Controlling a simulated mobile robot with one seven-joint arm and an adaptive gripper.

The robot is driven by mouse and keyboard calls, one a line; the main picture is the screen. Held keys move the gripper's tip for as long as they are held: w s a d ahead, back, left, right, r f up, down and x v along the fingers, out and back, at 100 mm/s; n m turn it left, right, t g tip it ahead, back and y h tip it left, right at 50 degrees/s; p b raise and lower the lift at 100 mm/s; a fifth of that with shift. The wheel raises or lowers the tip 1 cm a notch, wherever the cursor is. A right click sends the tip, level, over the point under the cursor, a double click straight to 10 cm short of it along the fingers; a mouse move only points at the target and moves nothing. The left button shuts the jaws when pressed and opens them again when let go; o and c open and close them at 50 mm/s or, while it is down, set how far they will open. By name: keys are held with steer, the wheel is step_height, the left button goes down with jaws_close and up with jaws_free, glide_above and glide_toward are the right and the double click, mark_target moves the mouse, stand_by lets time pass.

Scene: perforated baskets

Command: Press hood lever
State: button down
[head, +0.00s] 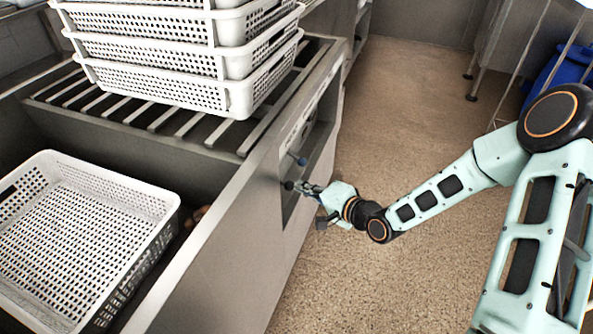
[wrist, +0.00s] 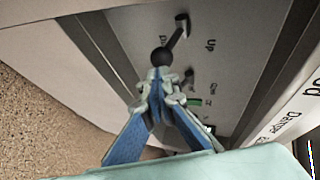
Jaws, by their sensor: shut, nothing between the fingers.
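The hood lever is a dark arm with a black ball knob (wrist: 162,57), on a grey panel marked "Up" in the wrist view. In the head view my gripper (head: 306,188) reaches the panel from the right.
Another small control with a green part (wrist: 195,101) sits beside the fingers. Stacked white baskets (head: 165,78) stand on the slatted rack; another basket (head: 158,200) lies lower left. The floor (head: 400,120) right of the unit is open.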

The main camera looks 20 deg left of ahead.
steer(key=shift+r, duration=0.15)
steer(key=shift+r+p, duration=0.7)
steer(key=shift+p, duration=0.15)
